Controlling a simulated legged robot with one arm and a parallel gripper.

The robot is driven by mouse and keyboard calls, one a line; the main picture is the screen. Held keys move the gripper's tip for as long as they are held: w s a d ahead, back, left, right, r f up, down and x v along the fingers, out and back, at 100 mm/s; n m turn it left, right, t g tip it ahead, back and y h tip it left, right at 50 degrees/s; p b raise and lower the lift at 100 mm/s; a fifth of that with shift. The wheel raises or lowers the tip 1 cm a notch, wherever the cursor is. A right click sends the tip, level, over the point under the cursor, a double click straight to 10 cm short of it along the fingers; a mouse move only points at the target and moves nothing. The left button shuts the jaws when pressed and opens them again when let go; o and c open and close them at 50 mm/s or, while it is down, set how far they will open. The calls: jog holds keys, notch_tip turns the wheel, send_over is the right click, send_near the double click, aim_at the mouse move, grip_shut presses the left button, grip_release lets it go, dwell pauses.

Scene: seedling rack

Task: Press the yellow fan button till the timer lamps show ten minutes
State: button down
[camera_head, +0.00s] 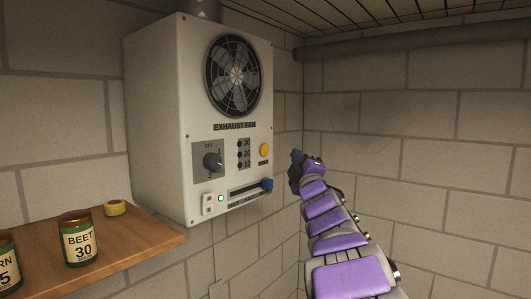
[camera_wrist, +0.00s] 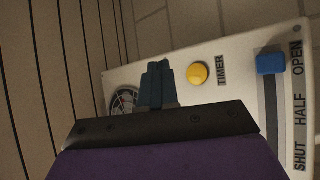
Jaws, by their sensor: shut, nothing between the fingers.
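The yellow fan button (camera_head: 264,149) sits on the right side of the white exhaust fan box (camera_head: 160,130) in the head view. The timer lamps (camera_head: 240,154), marked 30, 20 and 10, stand left of it and all look dark. My gripper (camera_head: 296,157) is shut and empty, to the right of the box. In the wrist view the shut blue fingertips (camera_wrist: 157,72) are beside the yellow button (camera_wrist: 197,73), apart from it in the picture. The lamps are not visible in the wrist view.
A wooden shelf (camera_head: 140,243) at lower left holds cans (camera_head: 79,240) and a yellow ring-shaped item (camera_head: 115,208).

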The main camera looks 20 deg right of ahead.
aim_at(265, 150)
jog(key=w+a+b, duration=0.2)
jog(key=w+a, duration=0.2)
jog(key=w, duration=0.2)
jog(key=shift+a+b, duration=0.25)
jog(key=shift+b, duration=0.1)
jog(key=shift+w+f, duration=0.1)
jog(key=shift+w, duration=0.05)
dwell(1.8)
jog(key=shift+w+a+b, duration=0.2)
jog(key=shift+a+b, duration=0.05)
jog(key=shift+b, duration=0.2)
jog(key=shift+w+a+b, duration=0.25)
jog(key=shift+w+b, duration=0.05)
jog(key=shift+b, duration=0.15)
dwell(0.5)
jog(key=shift+s+d, duration=0.1)
jog(key=shift+d, duration=0.05)
jog(key=shift+s+d+p, duration=0.3)
jog(key=shift+s+p, duration=0.05)
jog(key=shift+s, duration=0.25)
jog(key=shift+w, duration=0.1)
